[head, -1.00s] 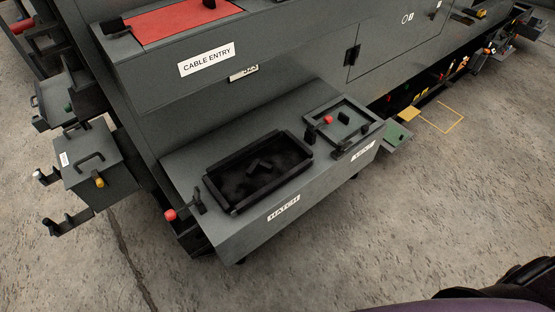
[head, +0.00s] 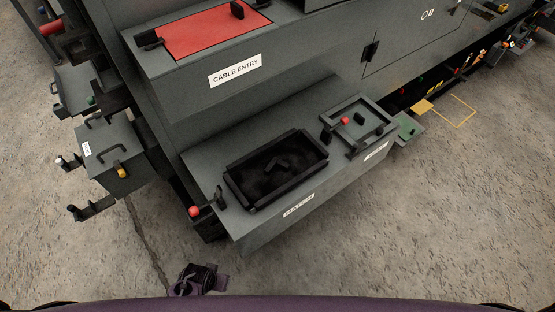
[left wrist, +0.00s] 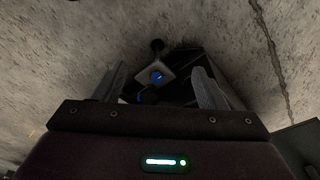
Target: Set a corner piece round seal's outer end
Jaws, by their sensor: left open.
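I cannot pick out the corner piece or the seal with certainty. A black rectangular frame (head: 238,192) surrounds a dark opening on the ledge marked HATCH, and a small black angled piece (head: 277,163) shows inside it. A grey square frame (head: 378,103) marked VENT lies to its right, with small dark blocks (head: 359,118) in and beside it. A dark gripper, apparently the same one (head: 200,276), shows low in the head view, well short of the ledge. My right gripper is out of view.
A red panel (head: 212,33) lies above the CABLE ENTRY label (head: 236,70). Grey boxes with handles (head: 105,150) and a bracket (head: 92,209) stand at left. A red knob (head: 194,211) sits at the ledge's left end.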

